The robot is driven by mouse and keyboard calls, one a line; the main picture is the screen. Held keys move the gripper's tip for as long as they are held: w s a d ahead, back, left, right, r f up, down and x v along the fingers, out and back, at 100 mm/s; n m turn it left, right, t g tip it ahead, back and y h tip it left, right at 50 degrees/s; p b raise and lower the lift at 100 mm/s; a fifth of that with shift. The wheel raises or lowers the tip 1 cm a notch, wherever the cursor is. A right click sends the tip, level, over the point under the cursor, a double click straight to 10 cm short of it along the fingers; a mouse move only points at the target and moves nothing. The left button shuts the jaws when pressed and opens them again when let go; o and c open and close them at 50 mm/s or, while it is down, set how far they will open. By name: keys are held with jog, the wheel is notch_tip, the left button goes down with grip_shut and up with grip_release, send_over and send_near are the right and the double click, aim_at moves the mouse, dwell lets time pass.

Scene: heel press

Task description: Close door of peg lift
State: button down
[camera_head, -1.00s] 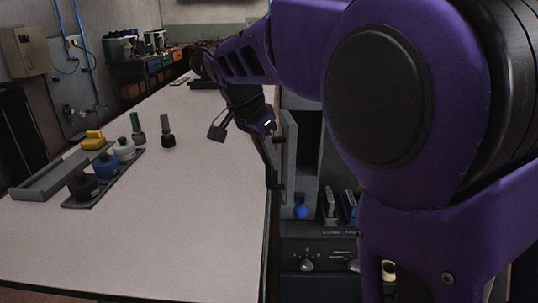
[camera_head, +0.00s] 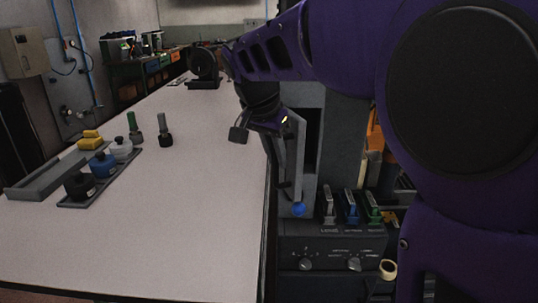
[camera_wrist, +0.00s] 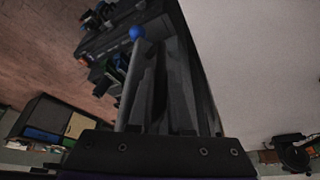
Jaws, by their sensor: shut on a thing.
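The peg lift is a grey cabinet (camera_head: 318,98) at the right edge of the long table, with a dark opening in its front. Its door, a narrow grey panel (camera_head: 299,150), stands out from the left side of this opening, seen almost edge-on, so it is partly open. My gripper (camera_head: 283,178) is shut on the door, reaching down its left side; the exact contact is hard to see. In the wrist view the door shows as a pale edge (camera_wrist: 131,90) beside my dark fingers (camera_wrist: 172,85). A blue ball (camera_head: 298,209) is near the door's lower end.
A black control panel (camera_head: 330,246) with knobs and several coloured-base pieces sits below the cabinet. The middle of the table is clear.

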aim_at(292, 161)
jog(key=d+n+y, duration=0.1)
jog(key=d+n, duration=0.2)
jog(key=shift+d+n+t, duration=0.15)
jog(key=shift+n+t, duration=0.15)
jog(key=w+d+n+y+p, duration=0.2)
jog(key=w+d+n+p, duration=0.1)
jog(key=d, duration=0.3)
jog(key=shift+w+n, duration=0.5)
jog(key=shift+w, duration=0.25)
jog(key=shift+d, duration=0.1)
jog(key=c, duration=0.9)
grip_release()
jog(key=shift+w, duration=0.1)
jog(key=shift+o, duration=0.3)
jog(key=shift+r, duration=0.1)
